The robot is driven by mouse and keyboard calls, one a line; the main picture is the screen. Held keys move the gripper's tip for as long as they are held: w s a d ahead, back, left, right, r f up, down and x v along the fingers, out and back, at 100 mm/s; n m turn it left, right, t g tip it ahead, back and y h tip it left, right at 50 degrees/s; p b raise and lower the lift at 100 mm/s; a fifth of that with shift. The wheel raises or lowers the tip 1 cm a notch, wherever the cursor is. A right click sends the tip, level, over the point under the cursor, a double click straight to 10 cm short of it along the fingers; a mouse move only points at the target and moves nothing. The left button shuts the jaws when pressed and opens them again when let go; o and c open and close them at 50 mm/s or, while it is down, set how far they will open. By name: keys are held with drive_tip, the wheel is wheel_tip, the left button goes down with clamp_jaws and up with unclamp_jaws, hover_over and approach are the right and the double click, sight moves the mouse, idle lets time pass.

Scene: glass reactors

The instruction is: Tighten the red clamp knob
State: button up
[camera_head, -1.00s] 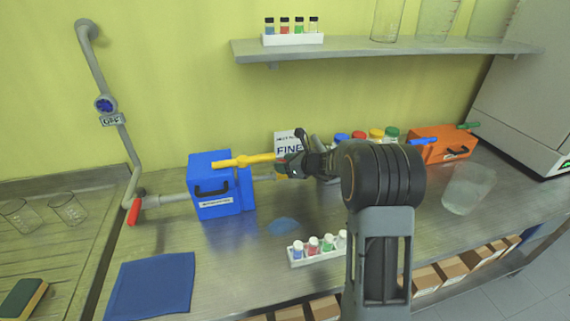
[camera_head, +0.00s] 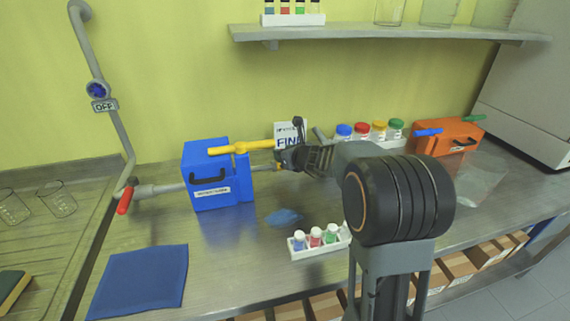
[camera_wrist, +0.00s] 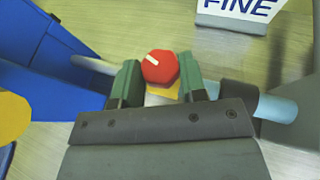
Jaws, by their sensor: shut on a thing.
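The red clamp knob (camera_wrist: 158,68) is round with a white mark on its face. In the wrist view it sits between the two green fingertips of my gripper (camera_wrist: 160,76), which press on it from left and right. The white mark slants down to the right. A pale pipe or rod (camera_wrist: 275,107) runs out to the right behind the gripper. In the head view my gripper (camera_head: 281,162) is just right of the blue box (camera_head: 212,178), and the knob is hidden there.
A yellow bar (camera_head: 242,148) lies across the blue box's top. Behind my gripper stands a white card reading "FINE" (camera_head: 288,131). A rack of small vials (camera_head: 318,249) and a blue cloth (camera_head: 140,280) are nearer. An orange box (camera_head: 450,138) stands right. A shelf (camera_head: 380,33) hangs above.

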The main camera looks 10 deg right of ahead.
drive_tip(key=m+h+b, duration=0.1)
drive_tip(key=b, duration=0.1)
drive_tip(key=m+h+b, duration=0.1)
drive_tip(key=h+b, duration=0.1)
drive_tip(key=m+t+h+b, duration=0.1)
drive_tip(key=b, duration=0.1)
drive_tip(key=shift+a+f+m+b, duration=0.25)
drive_tip(key=shift+a+m+b, duration=0.1)
drive_tip(key=shift+m+b, duration=0.05)
drive_tip(key=shift+r+m+h+b, duration=0.2)
drive_tip(key=shift+m+h+b, duration=0.6)
drive_tip(key=shift+h+b, duration=0.3)
drive_tip(key=shift+r, duration=0.1)
drive_tip(key=o, duration=0.9)
drive_tip(key=shift+s, duration=0.1)
drive_tip(key=p+v, duration=0.1)
drive_tip(key=v, duration=0.3)
drive_tip(key=p+v, duration=0.1)
drive_tip(key=v, duration=0.4)
drive_tip(key=p+v, duration=0.1)
drive_tip(key=v, duration=0.3)
drive_tip(key=shift+s+a+r, duration=0.2)
drive_tip(key=shift+s+a, duration=0.05)
drive_tip(key=shift+a, duration=0.1)
drive_tip(key=shift+r, duration=0.1)
